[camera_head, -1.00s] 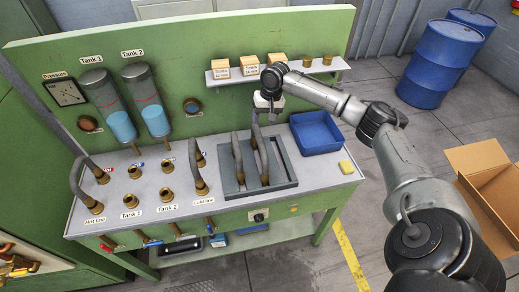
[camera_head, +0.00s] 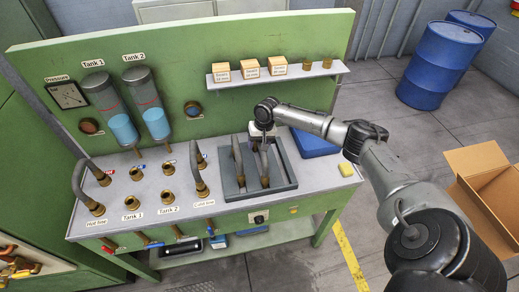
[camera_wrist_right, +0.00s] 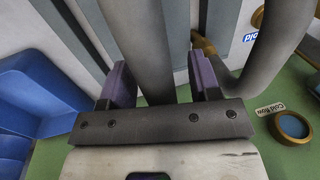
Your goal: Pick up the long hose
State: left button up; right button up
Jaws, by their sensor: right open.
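A grey tray (camera_head: 284,187) on the bench holds two upright grey hoses with brass ends, a left hose (camera_head: 238,160) and a right hose (camera_head: 264,166). I cannot tell for sure which is longer. My right gripper (camera_head: 263,138) is over the right hose and covers its top. In the right wrist view my right gripper (camera_wrist_right: 164,82) is open, its purple-padded fingers on either side of a grey hose (camera_wrist_right: 151,45). I cannot tell whether they touch it. My left gripper is not in view.
A blue bin (camera_head: 318,148) is right of the tray, partly behind my arm. A fitted hose (camera_head: 197,170) stands left of the tray near the cold flow label. A shelf (camera_head: 330,71) with boxes hangs behind. A yellow block (camera_head: 346,169) lies at the bench's right edge.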

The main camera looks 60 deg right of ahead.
jog(key=shift+f, duration=0.4)
jog(key=shift+r, duration=0.1)
grip_shut()
